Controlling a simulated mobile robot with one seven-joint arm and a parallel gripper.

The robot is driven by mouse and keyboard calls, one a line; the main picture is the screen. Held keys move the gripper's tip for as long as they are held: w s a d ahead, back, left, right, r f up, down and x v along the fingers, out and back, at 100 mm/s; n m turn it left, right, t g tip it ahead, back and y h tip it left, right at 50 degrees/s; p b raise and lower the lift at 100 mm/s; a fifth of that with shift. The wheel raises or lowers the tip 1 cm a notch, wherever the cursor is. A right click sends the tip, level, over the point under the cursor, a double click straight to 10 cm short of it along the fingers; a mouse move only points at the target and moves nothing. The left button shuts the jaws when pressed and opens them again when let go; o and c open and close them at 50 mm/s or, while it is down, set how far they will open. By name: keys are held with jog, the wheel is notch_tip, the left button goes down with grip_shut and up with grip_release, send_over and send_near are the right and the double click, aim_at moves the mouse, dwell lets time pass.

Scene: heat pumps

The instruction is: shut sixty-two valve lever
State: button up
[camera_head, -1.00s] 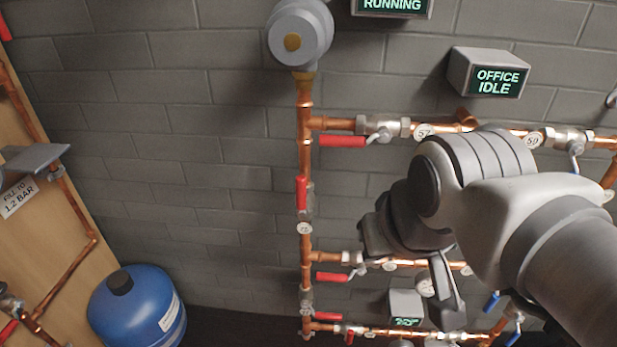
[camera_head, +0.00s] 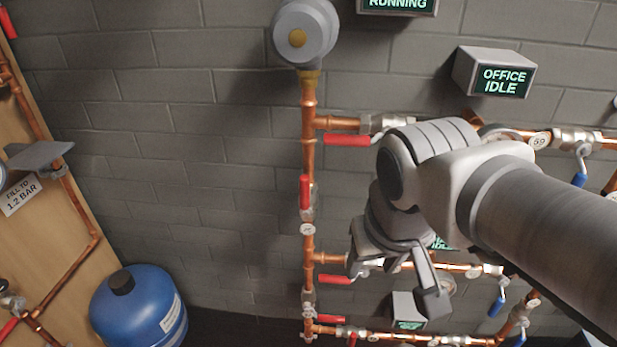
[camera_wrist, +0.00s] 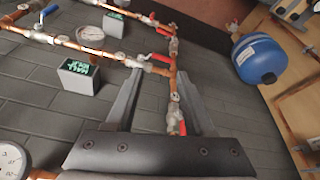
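No tag reading sixty-two is legible, so I cannot tell which valve it is. The candidates are red levers on the copper pipes: an upper branch lever (camera_head: 347,139), an upright lever along the vertical pipe (camera_head: 304,190), a middle branch lever (camera_head: 335,280) and a bottom one (camera_head: 329,318). My gripper (camera_head: 395,285) is in front of the middle branch, right of the vertical pipe. In the wrist view my gripper (camera_wrist: 160,76) is open and empty, its fingers spread. The middle branch lever (camera_wrist: 159,57) appears beyond the fingertips, and the upright lever (camera_wrist: 182,127) nearer the right finger.
Blue levers (camera_head: 579,180) hang on the right. A round grey device (camera_head: 302,35) tops the vertical pipe. The "OFFICE IDLE" box (camera_head: 494,73) is on the wall above my arm. A blue tank (camera_head: 138,308) stands lower left. The wall between tank and pipes is clear.

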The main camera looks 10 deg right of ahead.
notch_tip(320, 180, down, 10)
jog(key=w+a+r+g+h+b, duration=0.1)
jog(key=w+g+h+b, duration=0.15)
jog(key=g+h, duration=0.2)
jog(key=n+t+h+b, duration=0.4)
jog(key=t+h+b, duration=0.4)
jog(key=t+h, duration=0.3)
send_near(333, 276)
jog(key=shift+g+h, duration=0.25)
jog(key=shift+h, duration=0.3)
jog(key=x, duration=0.3)
jog(key=f+p+x, duration=0.1)
jog(key=x, duration=0.6)
jog(key=shift+w+a+f+p, duration=0.1)
jog(key=shift+w+f+p, duration=0.15)
jog(key=shift+p, duration=0.05)
grip_shut()
